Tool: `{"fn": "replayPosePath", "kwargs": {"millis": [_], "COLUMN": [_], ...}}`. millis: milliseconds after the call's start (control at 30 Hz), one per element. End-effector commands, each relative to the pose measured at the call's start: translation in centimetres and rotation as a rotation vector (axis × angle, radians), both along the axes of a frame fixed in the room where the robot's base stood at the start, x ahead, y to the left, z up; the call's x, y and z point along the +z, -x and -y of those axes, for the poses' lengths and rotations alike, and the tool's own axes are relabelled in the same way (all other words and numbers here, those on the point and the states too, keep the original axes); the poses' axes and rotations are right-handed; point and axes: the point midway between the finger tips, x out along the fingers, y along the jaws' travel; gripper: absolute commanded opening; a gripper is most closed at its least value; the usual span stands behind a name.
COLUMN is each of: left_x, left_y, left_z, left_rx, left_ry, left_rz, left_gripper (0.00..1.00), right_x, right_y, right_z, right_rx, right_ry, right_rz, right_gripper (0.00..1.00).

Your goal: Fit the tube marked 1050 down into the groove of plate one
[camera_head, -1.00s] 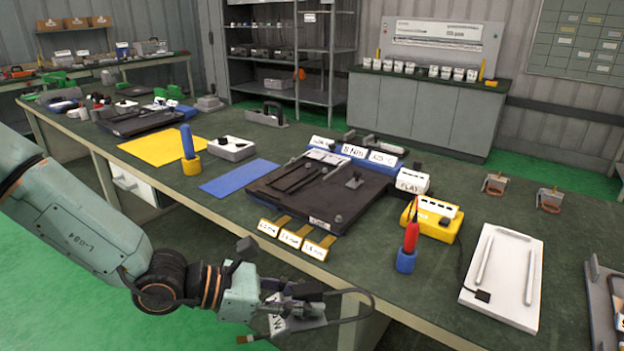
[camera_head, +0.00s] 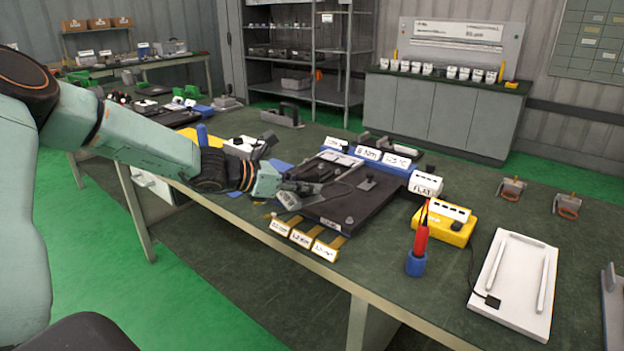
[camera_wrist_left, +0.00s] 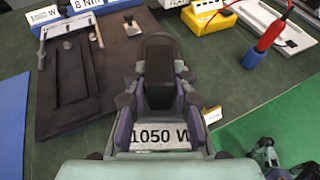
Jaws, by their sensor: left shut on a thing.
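My left gripper (camera_head: 302,188) is shut on the tube marked 1050, above the left front part of the dark plate. The tube's white tag (camera_wrist_left: 160,136) reads "1050 W" in the left wrist view; the tag also shows in the head view (camera_head: 288,200). The fingers (camera_wrist_left: 160,82) hide most of the tube in the wrist view. The dark plate (camera_head: 328,211), which I take as plate one, lies flat on the bench. Its long recessed groove (camera_wrist_left: 72,92) shows at left in the wrist view and looks empty.
Tagged yellow strips (camera_head: 302,238) stick out at the plate's front edge. A yellow box (camera_head: 444,226), a red-handled tool (camera_head: 421,240) in a blue holder and a white panel (camera_head: 515,285) stand to the right. Labelled blocks (camera_head: 382,157) line the plate's back.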

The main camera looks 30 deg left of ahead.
Motion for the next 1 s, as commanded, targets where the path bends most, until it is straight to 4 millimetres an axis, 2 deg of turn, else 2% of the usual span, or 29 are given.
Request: {"fn": "replayPosePath", "kwargs": {"millis": [33,100,400,500,1000], "left_x": [0.8,1.7,3.9,3.9,3.6], "left_y": [-0.8,-1.7,-3.5,-3.6,-3.8], "left_z": [-2.1,-4.6,-12.4,-13.1,-13.0], "left_rx": [0.050,0.110,0.328,0.364,0.391], "left_ry": [-0.001,0.000,0.005,0.007,0.005], "left_rz": [0.005,0.005,0.002,0.000,0.001], "left_gripper": [0.00,0.00,0.00,0.00,0.00], "right_x": [0.0,0.1,0.1,0.1,0.1], "right_y": [0.0,0.0,0.0,0.0,0.0], "right_z": [0.0,0.0,0.0,0.0,0.0], "right_rx": [0.000,0.000,0.000,0.000,0.000], "right_ry": [0.000,0.000,0.000,0.000,0.000], "right_rz": [0.000,0.000,0.000,0.000,-0.001], "right_gripper": [0.40,0.40,0.40,0.40,0.40]}}
